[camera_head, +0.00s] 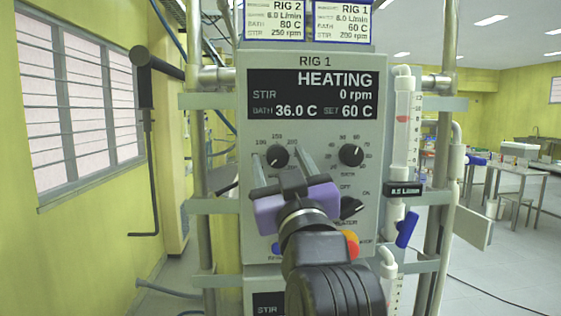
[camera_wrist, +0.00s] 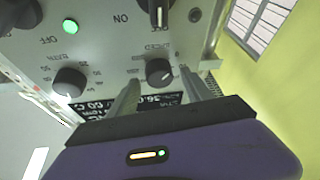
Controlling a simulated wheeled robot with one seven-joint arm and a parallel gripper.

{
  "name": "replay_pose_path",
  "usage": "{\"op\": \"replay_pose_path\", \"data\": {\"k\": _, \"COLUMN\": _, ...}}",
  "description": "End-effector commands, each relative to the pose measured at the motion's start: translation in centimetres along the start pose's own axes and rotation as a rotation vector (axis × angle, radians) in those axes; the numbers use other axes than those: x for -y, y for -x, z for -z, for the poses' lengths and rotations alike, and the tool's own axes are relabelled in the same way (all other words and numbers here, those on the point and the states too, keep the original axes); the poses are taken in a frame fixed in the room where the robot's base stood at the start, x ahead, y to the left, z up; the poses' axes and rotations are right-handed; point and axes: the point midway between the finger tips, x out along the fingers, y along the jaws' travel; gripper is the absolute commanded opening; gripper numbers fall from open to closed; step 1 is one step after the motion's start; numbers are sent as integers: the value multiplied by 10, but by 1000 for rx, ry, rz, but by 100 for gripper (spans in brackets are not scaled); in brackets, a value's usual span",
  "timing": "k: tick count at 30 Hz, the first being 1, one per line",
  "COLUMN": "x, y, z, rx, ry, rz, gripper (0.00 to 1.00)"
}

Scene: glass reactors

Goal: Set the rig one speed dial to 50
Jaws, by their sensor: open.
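The rig one panel (camera_head: 312,85) faces me, its display (camera_head: 313,94) reading HEATING, STIR 0 rpm, BATH 36.0 C, SET 60 C. The speed dial (camera_head: 277,156) is a round black knob with a pale pointer line, at the panel's left. In the wrist view, the speed dial (camera_wrist: 159,72) shows upside down. My gripper (camera_head: 281,158) is open, one finger on each side of the dial in both views. In the wrist view, gaps show between the knob and both fingers (camera_wrist: 161,88). I cannot tell how far the fingertips are from the panel.
The bath dial (camera_head: 351,155) is close on the right, with the heater switch (camera_head: 351,207) below it. An orange-red button (camera_head: 350,243) is lower still. A flowmeter tube (camera_head: 403,130) and blue valve handle (camera_head: 407,229) stand right. Metal posts (camera_head: 196,150) flank the panel.

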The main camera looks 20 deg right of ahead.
Motion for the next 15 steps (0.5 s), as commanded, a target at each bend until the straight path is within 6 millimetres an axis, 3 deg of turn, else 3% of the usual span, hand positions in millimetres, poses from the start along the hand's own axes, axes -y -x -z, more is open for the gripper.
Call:
{"op": "replay_pose_path", "data": {"k": 2, "x": 0, "y": 0, "z": 0, "rx": 0, "ry": 0, "rz": 0, "gripper": 58}}
{"op": "replay_pose_path", "data": {"k": 11, "x": 0, "y": 0, "z": 0, "rx": 0, "ry": 0, "rz": 0, "gripper": 1}}
{"op": "replay_pose_path", "data": {"k": 15, "x": 0, "y": 0, "z": 0, "rx": -1, "ry": -4, "rz": -1, "gripper": 0}}
